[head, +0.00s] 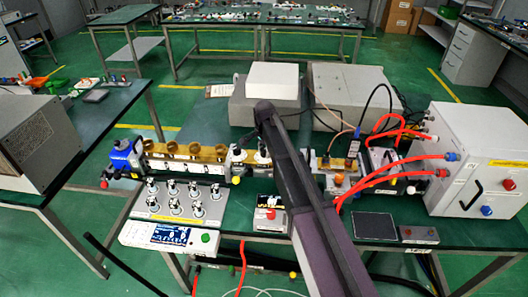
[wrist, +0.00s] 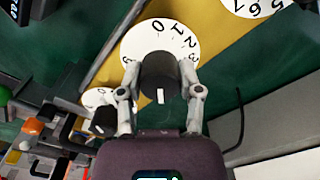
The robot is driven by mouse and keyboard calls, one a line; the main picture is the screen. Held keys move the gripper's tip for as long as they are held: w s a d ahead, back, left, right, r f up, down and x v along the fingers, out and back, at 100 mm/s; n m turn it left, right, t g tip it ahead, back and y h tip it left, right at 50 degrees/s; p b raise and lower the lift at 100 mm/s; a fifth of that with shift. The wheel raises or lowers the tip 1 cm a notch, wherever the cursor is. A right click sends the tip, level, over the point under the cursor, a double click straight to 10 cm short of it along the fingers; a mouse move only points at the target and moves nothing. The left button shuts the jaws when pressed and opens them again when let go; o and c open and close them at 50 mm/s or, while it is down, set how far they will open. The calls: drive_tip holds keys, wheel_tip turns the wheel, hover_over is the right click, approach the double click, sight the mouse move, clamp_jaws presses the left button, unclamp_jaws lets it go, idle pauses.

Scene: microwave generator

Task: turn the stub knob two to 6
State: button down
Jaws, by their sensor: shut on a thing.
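My gripper (wrist: 160,66) has its two fingers on either side of a dark round stub knob (wrist: 160,82) in the wrist view, closed on it. The knob has a white mark on its near side. It stands on a white dial (wrist: 133,45) with the figures 0, 1, 2 and 3 showing. The frames do not show which number the knob carries. In the head view my arm covers much of the workpiece, and the fingers cannot be made out clearly.
In the wrist view, another dial (wrist: 256,5) lies at upper right, and a smaller dark knob (wrist: 103,121) is at lower left, close to my left finger. In the head view, a white cabinet (head: 475,150) with red hoses stands right, and grey boxes (head: 350,92) stand behind.

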drive_tip(key=shift+c, duration=1.3)
unclamp_jaws()
drive_tip(key=shift+n, duration=0.4)
